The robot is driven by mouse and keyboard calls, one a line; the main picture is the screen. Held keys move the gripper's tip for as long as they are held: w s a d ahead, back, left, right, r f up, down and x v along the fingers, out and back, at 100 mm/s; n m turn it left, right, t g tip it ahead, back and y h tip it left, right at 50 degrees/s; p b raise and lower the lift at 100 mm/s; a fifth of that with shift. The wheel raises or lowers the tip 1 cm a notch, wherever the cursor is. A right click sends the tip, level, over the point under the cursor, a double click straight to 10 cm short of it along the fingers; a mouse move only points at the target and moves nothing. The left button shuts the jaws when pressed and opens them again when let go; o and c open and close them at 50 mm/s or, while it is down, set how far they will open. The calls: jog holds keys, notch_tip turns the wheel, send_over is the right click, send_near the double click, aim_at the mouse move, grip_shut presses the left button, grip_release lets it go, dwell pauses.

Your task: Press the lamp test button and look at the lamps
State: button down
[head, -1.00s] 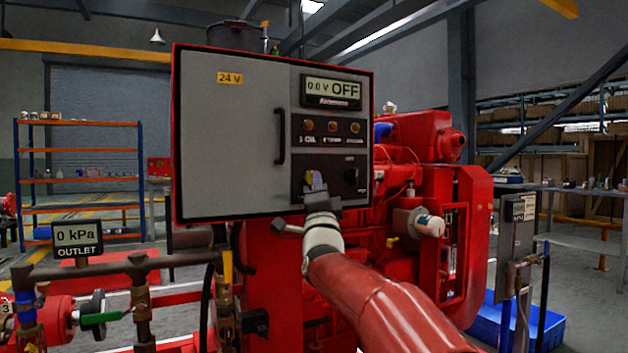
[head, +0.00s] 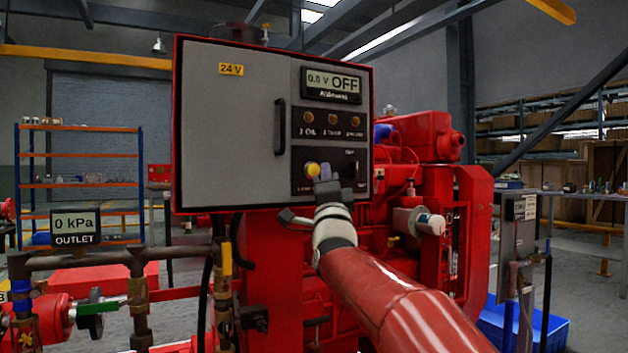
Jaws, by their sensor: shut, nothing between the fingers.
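The control panel (head: 228,140) is a grey-faced red box at the centre. Its display (head: 332,85) reads 0.0 V and OFF. Three small amber-brown lamps (head: 332,119) sit in a row below it and look dull. A yellow round button (head: 312,169) is at the lower left of the bottom plate, and a dark knob (head: 351,167) is at its right. My gripper (head: 326,180) is shut, with its tip just right of and slightly below the yellow button. A pale purple-grey piece shows at the tip. I cannot tell whether the tip touches the panel.
The red diesel engine (head: 415,135) stands behind and right of the panel. Pipes and an outlet gauge (head: 75,227) reading 0 kPa are at lower left. A grey box on a post (head: 516,235) and a blue bin (head: 540,329) stand at right.

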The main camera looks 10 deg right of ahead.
jog(key=shift+s+d+b, duration=0.2)
jog(key=shift+s+b, duration=0.25)
jog(key=shift+s, duration=0.2)
jog(key=shift+s+d+b, duration=0.2)
jog(key=shift+s+b, duration=0.2)
jog(key=shift+s, duration=0.2)
jog(key=s+f+n+g+y+p, duration=0.1)
jog(key=s+f+n+g+p, duration=0.2)
jog(key=s+f+n+g, duration=0.5)
jog(key=s+f+n+g+y+p, duration=0.1)
jog(key=s+f+n+g+p, duration=0.2)
jog(key=s+f, duration=2.4)
notch_tip(320, 180, down, 4)
jog(key=n+g, duration=0.5)
jog(key=g, duration=0.4)
jog(key=shift+s+f+n+g+p, duration=0.15)
jog(key=shift+s+n+g+p, duration=0.15)
jog(key=shift+s+p, duration=0.1)
